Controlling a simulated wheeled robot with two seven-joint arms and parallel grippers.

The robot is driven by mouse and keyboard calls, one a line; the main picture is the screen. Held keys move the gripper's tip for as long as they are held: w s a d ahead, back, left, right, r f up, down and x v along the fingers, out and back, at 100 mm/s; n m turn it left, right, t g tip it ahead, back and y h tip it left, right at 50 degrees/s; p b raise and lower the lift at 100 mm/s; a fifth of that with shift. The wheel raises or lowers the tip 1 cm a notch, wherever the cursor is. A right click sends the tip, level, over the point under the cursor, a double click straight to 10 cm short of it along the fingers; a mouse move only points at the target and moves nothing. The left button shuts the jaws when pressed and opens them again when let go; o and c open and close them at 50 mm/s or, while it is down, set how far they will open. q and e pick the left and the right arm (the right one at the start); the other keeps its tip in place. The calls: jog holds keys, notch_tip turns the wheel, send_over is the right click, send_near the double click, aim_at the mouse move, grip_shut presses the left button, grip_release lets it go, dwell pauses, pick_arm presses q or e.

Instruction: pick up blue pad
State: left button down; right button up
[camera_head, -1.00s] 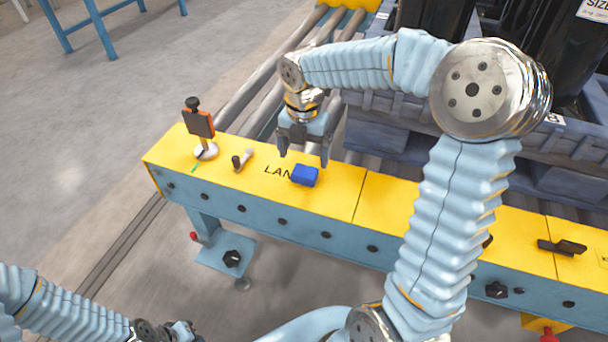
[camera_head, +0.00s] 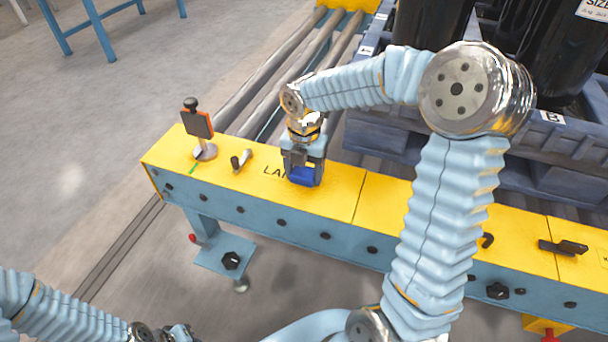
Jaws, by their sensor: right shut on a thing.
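The blue pad (camera_head: 303,176) is a small dark blue block on the yellow top of the conveyor side beam (camera_head: 335,191), over the printed letters. My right gripper (camera_head: 304,178) has come down over it from above, with its fingers on either side, and is shut on it. The pad seems to be still at the level of the beam top; I cannot tell whether it touches. The fingers hide part of the pad. My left gripper (camera_head: 180,331) shows only partly at the bottom edge, and its fingers cannot be made out.
On the beam, an orange-black sensor on a stand (camera_head: 199,125) and a small metal-and-black part (camera_head: 241,160) lie left of the pad. A black handle (camera_head: 562,247) sits at the right. Behind are rollers (camera_head: 262,84) and a dark blue pallet (camera_head: 390,128) bearing black cylinders.

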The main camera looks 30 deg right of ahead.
aim_at(304, 171)
jog(key=shift+c, duration=0.7)
jog(key=shift+r, duration=0.1)
jog(key=shift+r, duration=0.2)
jog(key=shift+c, duration=0.7)
notch_tip(304, 171, up, 2)
jog(key=shift+r, duration=0.2)
jog(key=shift+c, duration=0.5)
jog(key=s+d+r, duration=0.1)
jog(key=s+r, duration=0.9)
jog(key=s, duration=0.4)
jog(key=shift+d+p, duration=0.2)
jog(key=shift+p, duration=0.2)
